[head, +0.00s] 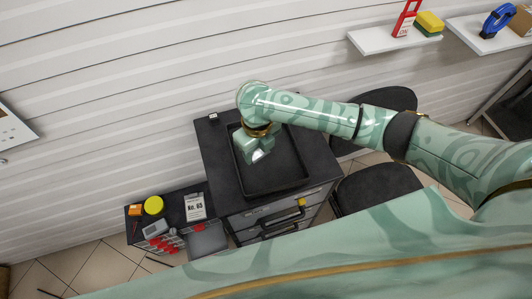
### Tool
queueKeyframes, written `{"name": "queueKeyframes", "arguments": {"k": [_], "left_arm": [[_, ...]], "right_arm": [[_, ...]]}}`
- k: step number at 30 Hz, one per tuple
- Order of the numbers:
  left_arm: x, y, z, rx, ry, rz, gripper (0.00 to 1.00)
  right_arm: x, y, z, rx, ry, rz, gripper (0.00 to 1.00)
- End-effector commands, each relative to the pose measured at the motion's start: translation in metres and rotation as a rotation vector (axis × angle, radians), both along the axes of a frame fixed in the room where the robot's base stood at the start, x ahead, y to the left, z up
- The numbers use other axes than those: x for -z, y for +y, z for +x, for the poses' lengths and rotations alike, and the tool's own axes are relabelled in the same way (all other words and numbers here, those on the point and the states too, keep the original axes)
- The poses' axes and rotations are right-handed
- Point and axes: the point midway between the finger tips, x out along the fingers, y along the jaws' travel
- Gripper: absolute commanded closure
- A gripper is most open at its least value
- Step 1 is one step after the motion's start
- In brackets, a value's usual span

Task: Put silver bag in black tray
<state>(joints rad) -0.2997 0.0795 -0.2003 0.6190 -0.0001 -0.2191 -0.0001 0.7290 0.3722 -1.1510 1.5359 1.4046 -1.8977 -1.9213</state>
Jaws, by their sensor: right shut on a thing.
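The black tray (287,184) lies on top of a dark cabinet. My right gripper (258,158) is over the left part of the tray, pointing down. It is shut on a small silver bag (258,155), of which only a bright piece shows at the fingers. The gripper and wrist hide the rest of the bag. I cannot tell whether the bag touches the tray floor. My left gripper is not in view.
A lower dark side surface (178,212) at the left holds a yellow round thing (153,205), a label card (195,207) and red-handled items. Dark chairs (378,190) stand to the right. Wall shelves (394,39) hold several items. The tray's right part is clear.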

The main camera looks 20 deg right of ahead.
Motion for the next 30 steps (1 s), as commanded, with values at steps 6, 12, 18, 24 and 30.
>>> {"name": "queueKeyframes", "arguments": {"k": [6, 12, 18, 24, 30], "left_arm": [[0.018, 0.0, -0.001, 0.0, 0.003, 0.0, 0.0], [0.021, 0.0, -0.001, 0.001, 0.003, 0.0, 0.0], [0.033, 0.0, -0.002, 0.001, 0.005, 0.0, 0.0], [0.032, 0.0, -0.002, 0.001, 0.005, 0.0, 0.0], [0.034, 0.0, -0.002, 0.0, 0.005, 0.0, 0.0]], "right_arm": [[0.042, -0.024, 0.018, 0.001, 0.003, 0.0, 0.71], [0.053, -0.031, 0.025, 0.0, 0.002, 0.0, 0.71], [0.084, -0.034, 0.027, -0.001, 0.004, 0.001, 0.71], [0.086, -0.035, 0.028, -0.003, 0.0, 0.0, 0.71], [0.09, -0.034, 0.028, -0.002, 0.0, 0.0, 0.71]]}}
